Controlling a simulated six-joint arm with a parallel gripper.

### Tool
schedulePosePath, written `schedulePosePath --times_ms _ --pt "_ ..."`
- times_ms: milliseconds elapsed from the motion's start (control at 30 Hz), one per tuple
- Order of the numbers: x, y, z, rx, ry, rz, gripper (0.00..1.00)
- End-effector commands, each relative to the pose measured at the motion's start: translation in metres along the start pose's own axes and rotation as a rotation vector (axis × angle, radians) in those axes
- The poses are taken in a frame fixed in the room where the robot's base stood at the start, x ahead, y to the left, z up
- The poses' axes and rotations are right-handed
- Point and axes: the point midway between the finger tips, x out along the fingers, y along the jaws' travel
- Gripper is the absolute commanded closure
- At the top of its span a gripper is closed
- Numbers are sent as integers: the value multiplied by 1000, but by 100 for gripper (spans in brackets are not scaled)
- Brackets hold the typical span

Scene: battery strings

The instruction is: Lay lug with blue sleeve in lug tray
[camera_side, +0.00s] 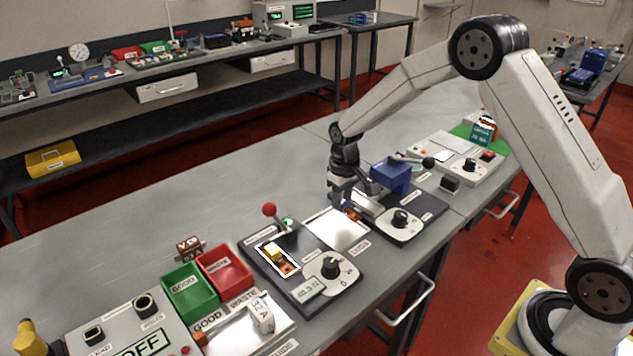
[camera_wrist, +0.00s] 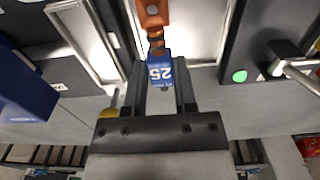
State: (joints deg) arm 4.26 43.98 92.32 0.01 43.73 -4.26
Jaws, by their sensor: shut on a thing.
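My gripper (camera_wrist: 158,85) is shut on the lug with blue sleeve (camera_wrist: 160,70). The sleeve is marked 25 and lies between the fingers; the copper lug end (camera_wrist: 152,14) points away from my gripper. In the side view my gripper (camera_side: 348,206) is low at the right back edge of the lug tray, and the lug shows only as a small blue and orange patch. The lug tray (camera_side: 332,229) is a pale flat plate beside the LUGS label, and looks empty. It also shows in the wrist view (camera_wrist: 200,35), behind the lug; any contact cannot be told.
Green (camera_side: 189,289) and red (camera_side: 225,271) bins lie further left. The bench behind is clear.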

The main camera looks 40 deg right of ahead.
Motion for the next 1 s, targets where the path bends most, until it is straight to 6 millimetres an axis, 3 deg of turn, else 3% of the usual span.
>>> schedulePosePath --times_ms 500,1000 --pt "34 0 0 0 0 0 100" --pt "40 0 0 0 2 0 100"
